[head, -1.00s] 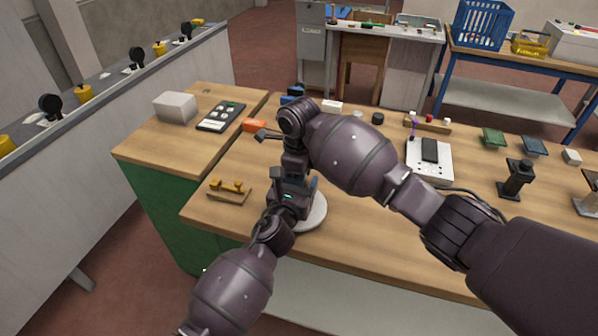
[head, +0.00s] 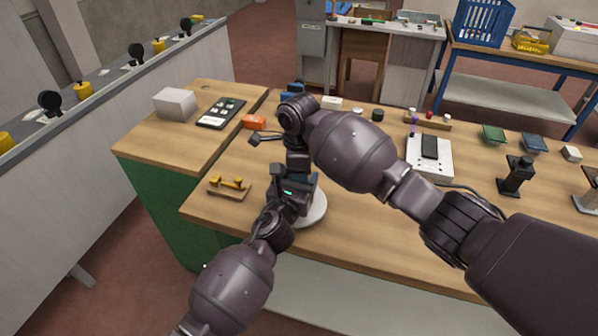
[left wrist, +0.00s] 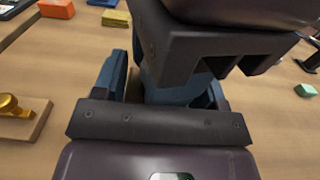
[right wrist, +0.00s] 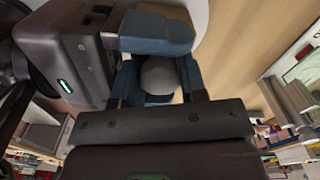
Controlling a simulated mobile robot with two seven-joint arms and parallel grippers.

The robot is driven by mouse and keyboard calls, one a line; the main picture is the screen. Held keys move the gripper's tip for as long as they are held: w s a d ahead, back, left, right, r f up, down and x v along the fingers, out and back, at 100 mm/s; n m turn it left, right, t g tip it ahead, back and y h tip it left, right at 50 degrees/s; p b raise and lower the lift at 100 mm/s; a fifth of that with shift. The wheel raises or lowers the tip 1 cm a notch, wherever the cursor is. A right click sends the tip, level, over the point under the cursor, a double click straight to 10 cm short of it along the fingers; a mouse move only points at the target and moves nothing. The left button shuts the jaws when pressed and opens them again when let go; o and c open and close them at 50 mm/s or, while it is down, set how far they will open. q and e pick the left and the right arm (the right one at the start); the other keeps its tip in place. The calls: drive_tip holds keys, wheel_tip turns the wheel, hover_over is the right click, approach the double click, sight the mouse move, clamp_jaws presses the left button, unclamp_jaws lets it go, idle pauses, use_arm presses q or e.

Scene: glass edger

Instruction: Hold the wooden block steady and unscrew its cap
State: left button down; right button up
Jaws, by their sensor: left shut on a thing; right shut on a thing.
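My two grippers meet above a round white disc (head: 316,212) near the front edge of the bench in the head view. My right gripper (head: 299,172) points down from above, and my left gripper (head: 306,185) comes in low from the front. In the right wrist view, a rounded grey cap (right wrist: 160,76) sits between the blue fingers of my right gripper, which is shut on it. A blue finger of my left gripper (right wrist: 155,32) crosses just beyond the cap. My left gripper is shut on the wooden block, which the fingers and gripper bodies hide in every view.
A wooden piece with brass knobs (head: 228,186) lies left of the grippers. An orange block (head: 254,122), a black keypad panel (head: 221,113) and a white box (head: 175,103) stand farther back. A white device (head: 430,158) and a black stand (head: 516,176) are right.

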drive_tip(key=o, duration=1)
drive_tip(key=shift+r, duration=0.1)
wheel_tip(320, 180, up, 4)
drive_tip(key=shift+a+r, duration=0.1)
drive_tip(key=shift+r, duration=0.2)
drive_tip(key=shift+c, duration=1.3)
wheel_tip(320, 180, up, 3)
drive_tip(key=m, duration=0.3)
drive_tip(key=shift+f, duration=3.95)
